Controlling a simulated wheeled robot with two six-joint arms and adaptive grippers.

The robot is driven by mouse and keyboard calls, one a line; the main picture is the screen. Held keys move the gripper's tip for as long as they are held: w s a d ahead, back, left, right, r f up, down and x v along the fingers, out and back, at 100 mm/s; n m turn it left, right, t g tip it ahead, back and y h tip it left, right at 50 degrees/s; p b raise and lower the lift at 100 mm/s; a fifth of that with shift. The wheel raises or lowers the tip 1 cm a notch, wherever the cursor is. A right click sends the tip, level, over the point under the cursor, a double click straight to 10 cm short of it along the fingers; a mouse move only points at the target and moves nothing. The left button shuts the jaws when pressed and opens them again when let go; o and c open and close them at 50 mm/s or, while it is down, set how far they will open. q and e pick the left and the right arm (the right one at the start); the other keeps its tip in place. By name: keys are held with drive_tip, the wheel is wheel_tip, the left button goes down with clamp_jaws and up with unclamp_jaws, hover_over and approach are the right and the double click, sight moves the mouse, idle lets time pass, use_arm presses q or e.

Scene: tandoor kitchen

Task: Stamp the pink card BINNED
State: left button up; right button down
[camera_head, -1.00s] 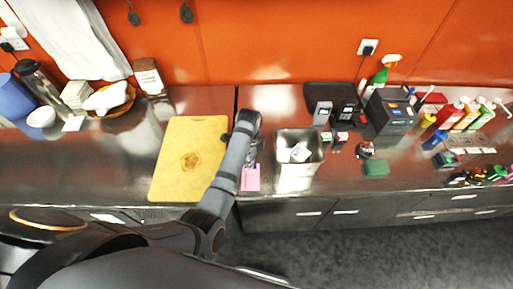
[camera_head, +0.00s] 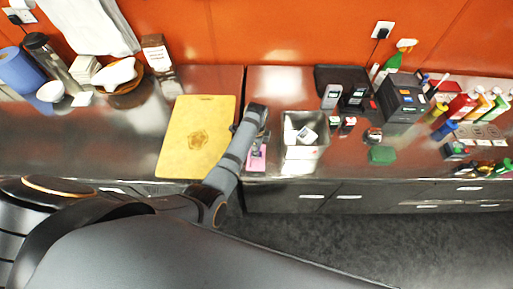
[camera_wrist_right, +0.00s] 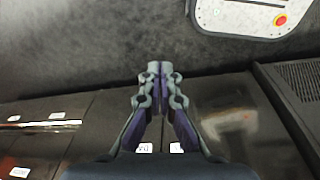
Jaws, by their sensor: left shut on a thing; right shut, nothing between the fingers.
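The pink card (camera_head: 258,165) lies on the counter near its front edge, just right of the yellow board. My left gripper (camera_head: 257,148) is over the upper part of the card. It is shut on a small dark thing, probably a stamp, mostly hidden by the gripper and wrist; I cannot tell whether it touches the card. Two small stamp-like items (camera_head: 341,124) stand right of the metal bin; their labels are too small to read. My right gripper (camera_wrist_right: 160,75) is shut and empty in the right wrist view, above dark cabinet fronts and the floor.
The yellow board (camera_head: 187,160) lies left of the card. A metal bin (camera_head: 303,160) with white items inside stands close to the right. A green block (camera_head: 382,155), a black box (camera_head: 402,100) and several bottles are further right. Bare counter (camera_head: 90,145) lies to the left.

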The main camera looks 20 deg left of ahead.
drive_tip(key=shift+s+f, duration=0.1)
drive_tip(key=shift+s, duration=1.15)
use_arm(q)
drive_tip(key=shift+f, duration=0.15)
use_arm(e)
drive_tip(key=shift+w+d, duration=0.2)
drive_tip(key=shift+w, duration=0.15)
use_arm(q)
drive_tip(key=shift+f+b, duration=0.3)
drive_tip(key=shift+f, duration=0.1)
use_arm(e)
drive_tip(key=shift+f, duration=0.25)
drive_tip(key=shift+a, duration=0.15)
use_arm(q)
drive_tip(key=shift+f+p, duration=0.1)
drive_tip(key=shift+p, duration=0.2)
use_arm(e)
drive_tip(key=shift+r, duration=0.25)
use_arm(q)
drive_tip(key=shift+s, duration=0.1)
drive_tip(key=shift+r, duration=3.55)
